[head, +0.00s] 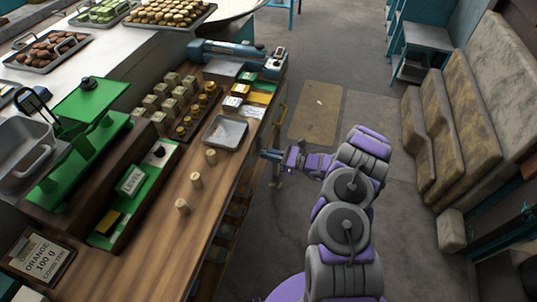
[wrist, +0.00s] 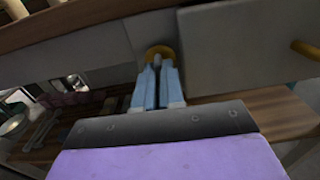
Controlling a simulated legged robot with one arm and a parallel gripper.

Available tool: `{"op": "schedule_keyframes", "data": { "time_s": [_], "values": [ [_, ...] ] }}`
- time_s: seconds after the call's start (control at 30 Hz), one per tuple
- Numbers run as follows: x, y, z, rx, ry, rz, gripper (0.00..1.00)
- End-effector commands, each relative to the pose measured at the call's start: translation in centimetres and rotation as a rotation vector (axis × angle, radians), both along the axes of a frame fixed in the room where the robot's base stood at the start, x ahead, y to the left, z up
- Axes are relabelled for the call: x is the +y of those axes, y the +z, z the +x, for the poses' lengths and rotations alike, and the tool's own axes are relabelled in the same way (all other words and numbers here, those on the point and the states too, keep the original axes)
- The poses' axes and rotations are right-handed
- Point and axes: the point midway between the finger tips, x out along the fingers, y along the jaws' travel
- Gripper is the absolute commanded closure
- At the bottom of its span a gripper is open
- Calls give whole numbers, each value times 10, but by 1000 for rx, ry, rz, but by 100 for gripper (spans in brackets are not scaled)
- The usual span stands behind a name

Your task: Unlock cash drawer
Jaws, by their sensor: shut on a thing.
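In the wrist view, my gripper (wrist: 158,85) has its two blue fingers close together, shut on a small piece at a round brass ring (wrist: 160,51) on a grey drawer front (wrist: 220,55). The fingertips hide part of the ring, and I cannot tell whether the piece is a key or a knob. In the head view, my gripper (head: 268,155) reaches the right side of the wooden counter (head: 165,225), below its top edge. The spot it holds is too small to make out there.
A second brass fitting (wrist: 306,49) sticks out at the right in the wrist view. The floor to the right is open up to worn seats (head: 465,120).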

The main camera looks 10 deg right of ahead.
Motion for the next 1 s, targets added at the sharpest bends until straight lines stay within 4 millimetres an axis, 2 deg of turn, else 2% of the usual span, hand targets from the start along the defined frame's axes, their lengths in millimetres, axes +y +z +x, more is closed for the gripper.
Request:
{"op": "schedule_keyframes", "data": {
  "time_s": [0.37, 1.0],
  "values": [
    [-2, -1, 0, 188, -1, 106, 100],
    [-6, -3, 3, 711, -8, 411, 100]
  ]
}}
